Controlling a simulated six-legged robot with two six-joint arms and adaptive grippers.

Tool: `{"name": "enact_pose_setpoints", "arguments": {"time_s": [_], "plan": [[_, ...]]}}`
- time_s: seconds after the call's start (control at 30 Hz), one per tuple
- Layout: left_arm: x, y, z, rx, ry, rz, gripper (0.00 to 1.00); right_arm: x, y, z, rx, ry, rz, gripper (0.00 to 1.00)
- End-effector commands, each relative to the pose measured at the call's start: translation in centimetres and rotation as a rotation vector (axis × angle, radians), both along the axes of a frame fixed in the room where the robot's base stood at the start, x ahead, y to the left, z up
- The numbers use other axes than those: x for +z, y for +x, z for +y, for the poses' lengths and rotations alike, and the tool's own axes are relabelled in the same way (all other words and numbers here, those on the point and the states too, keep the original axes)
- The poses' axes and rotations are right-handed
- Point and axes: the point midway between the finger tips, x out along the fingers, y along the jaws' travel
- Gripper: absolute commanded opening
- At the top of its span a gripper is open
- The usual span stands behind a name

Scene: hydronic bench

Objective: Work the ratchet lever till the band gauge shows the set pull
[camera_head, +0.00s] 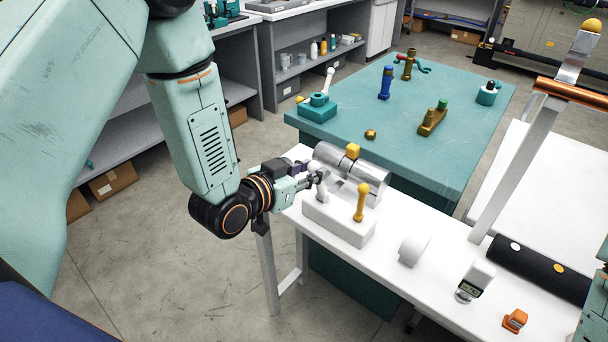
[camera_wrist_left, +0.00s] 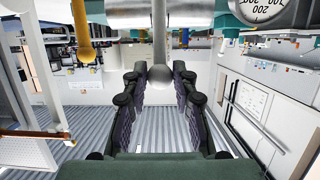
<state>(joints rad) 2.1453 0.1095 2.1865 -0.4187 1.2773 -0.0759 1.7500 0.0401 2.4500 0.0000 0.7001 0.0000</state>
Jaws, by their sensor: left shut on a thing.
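A grey lever (camera_wrist_left: 159,35) with a round knob stands at the white block (camera_head: 337,222) on the bench. My left gripper (camera_head: 316,179) reaches it from the left. In the left wrist view its two padded fingers (camera_wrist_left: 162,82) are closed around the knob. In the head view the fingers partly hide this lever. A yellow lever (camera_head: 361,203) with a round top stands to its right, free of the gripper. Part of a round dial (camera_wrist_left: 264,10) shows at the top right of the wrist view; its pointer cannot be read. My right gripper is not in view.
A white round piece (camera_head: 413,249), a small display device (camera_head: 475,281) and an orange item (camera_head: 515,320) stand to the right. A teal table (camera_head: 455,160) is behind.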

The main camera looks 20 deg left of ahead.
Motion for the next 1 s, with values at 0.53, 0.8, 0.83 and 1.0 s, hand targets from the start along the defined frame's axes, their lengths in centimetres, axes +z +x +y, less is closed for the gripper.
{"name": "enact_pose_setpoints", "arguments": {"time_s": [0.53,0.8,0.83,1.0], "plan": [[0.8,2.8,-0.9,0.001,-0.001,-0.012,0.08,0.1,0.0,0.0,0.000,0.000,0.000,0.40],[0.8,3.0,-1.0,0.003,-0.002,-0.009,0.07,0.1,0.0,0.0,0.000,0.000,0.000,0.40],[0.8,3.0,-1.0,0.003,-0.002,-0.009,0.07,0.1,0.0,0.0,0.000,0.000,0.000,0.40],[0.7,3.0,-1.0,0.003,-0.002,-0.007,0.07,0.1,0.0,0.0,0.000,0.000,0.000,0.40]]}}
